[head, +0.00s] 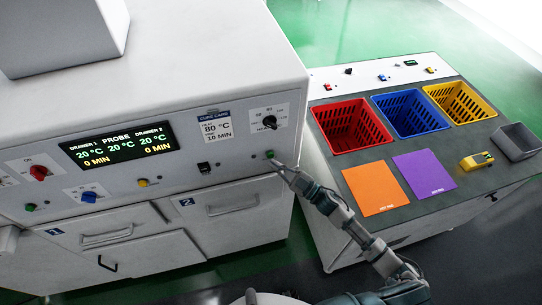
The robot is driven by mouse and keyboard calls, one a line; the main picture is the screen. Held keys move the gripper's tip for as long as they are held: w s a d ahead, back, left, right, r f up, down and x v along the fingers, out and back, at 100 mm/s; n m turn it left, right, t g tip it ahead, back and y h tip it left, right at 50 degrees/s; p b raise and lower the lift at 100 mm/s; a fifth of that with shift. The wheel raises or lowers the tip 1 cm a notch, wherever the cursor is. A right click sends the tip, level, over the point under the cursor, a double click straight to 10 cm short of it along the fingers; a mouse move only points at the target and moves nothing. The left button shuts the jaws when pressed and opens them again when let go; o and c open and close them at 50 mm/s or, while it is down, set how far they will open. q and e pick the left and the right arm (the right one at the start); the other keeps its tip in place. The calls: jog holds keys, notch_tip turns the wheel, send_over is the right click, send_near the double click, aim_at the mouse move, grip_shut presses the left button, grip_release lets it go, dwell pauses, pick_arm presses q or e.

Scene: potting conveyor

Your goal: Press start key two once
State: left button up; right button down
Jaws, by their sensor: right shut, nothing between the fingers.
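The oven-like cabinet's right green key (269,154) is on the front panel above the drawer marked 2 (220,207), and I take it to be start key two. My right gripper (279,166) is shut and empty. Its tip is at the panel right beside this key, just below and to the right of it in the head view. I cannot tell whether the tip touches the key or whether the key is pushed in. Another green key (30,207) is at the panel's left. My left gripper is not in view.
Near the right key are a black dial (269,121) and a black switch (204,167). A lit display (118,144) reads 20 °C and 0 MIN. Right of the cabinet, a bench holds red (322,118), blue (380,103) and yellow (432,92) baskets.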

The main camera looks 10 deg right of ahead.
jog(key=shift+w, duration=0.1)
jog(key=shift+w+r, duration=0.1)
jog(key=shift+w, duration=0.2)
jog(key=shift+w, duration=0.4)
dwell(0.8)
dwell(0.3)
jog(key=shift+s+p, duration=0.5)
jog(key=shift+s, duration=0.35)
